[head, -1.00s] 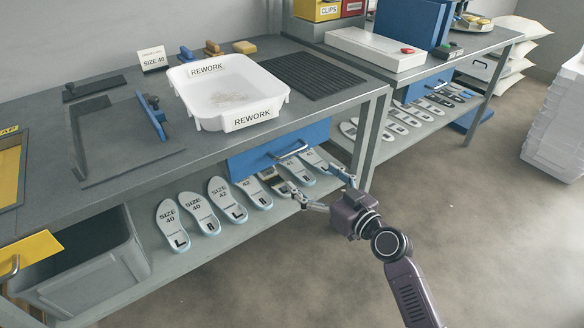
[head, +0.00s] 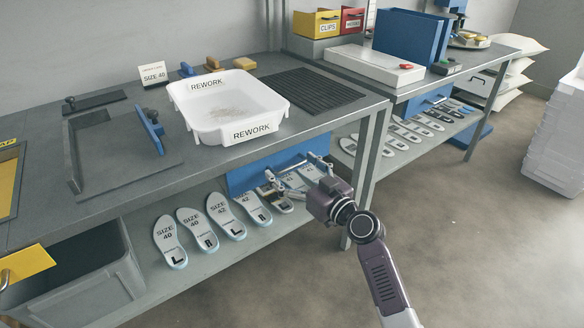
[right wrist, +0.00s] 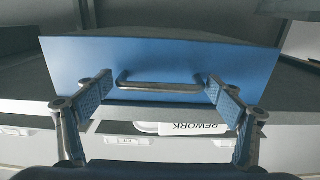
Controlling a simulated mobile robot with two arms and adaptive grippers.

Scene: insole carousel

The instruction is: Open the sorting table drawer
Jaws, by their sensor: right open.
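The sorting table drawer is a blue front (head: 245,176) under the tabletop's front edge in the head view, and it looks shut. Its metal bar handle (head: 290,168) is partly behind my right gripper (head: 291,171). In the right wrist view the blue front (right wrist: 160,58) fills the upper middle, with the bar handle (right wrist: 160,87) across it. My right gripper (right wrist: 159,84) is open, its fingers at either end of the handle and not closed on it. Whether the fingers touch the front cannot be told. My left gripper is not in view.
A white REWORK tub (head: 228,105) stands on the sorting table (head: 120,180). Several insoles (head: 169,240) lie on the lower shelf, close below my right gripper. A table leg (head: 360,180) stands just right of the drawer. The floor (head: 460,250) at right is clear.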

